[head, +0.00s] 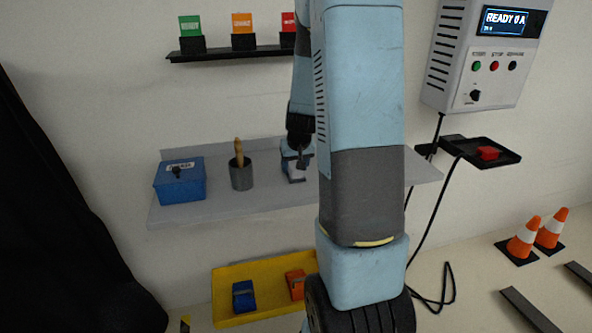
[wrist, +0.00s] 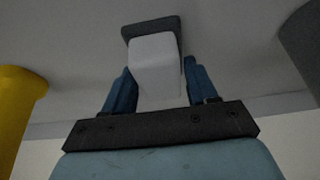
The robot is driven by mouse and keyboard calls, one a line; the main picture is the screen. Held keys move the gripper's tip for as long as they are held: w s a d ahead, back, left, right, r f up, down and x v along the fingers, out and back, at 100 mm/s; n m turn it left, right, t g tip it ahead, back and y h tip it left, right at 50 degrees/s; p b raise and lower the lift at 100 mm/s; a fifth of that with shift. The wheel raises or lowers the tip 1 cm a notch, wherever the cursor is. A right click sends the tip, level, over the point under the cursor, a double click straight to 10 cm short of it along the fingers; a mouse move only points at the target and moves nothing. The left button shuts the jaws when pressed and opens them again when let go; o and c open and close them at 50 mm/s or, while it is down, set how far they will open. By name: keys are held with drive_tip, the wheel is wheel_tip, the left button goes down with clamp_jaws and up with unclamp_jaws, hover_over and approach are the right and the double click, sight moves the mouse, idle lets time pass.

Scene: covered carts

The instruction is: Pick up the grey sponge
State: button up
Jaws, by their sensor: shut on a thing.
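The grey sponge (wrist: 156,68) is a pale grey block with a darker grey layer at its far end. In the wrist view it sits between the two blue fingers of my gripper (wrist: 157,90), which is shut on it. In the head view my gripper (head: 296,158) points down at the grey shelf, with the sponge (head: 296,174) below it, partly hidden by my arm. I cannot tell whether the sponge touches the shelf.
On the grey shelf (head: 270,198) stand a blue box (head: 180,183) and a dark pot (head: 241,177) holding a wooden handle. A yellow tray (head: 265,308) is below. A control box (head: 478,85) and a small black shelf (head: 456,146) are at right.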

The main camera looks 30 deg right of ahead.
sight(294, 162)
drive_tip(key=shift+s+r, duration=0.2)
drive_tip(key=shift+r, duration=1.65)
drive_tip(key=s+a+r, duration=0.4)
drive_tip(key=s+r, duration=0.5)
drive_tip(key=s, duration=0.4)
drive_tip(key=shift+r, duration=0.15)
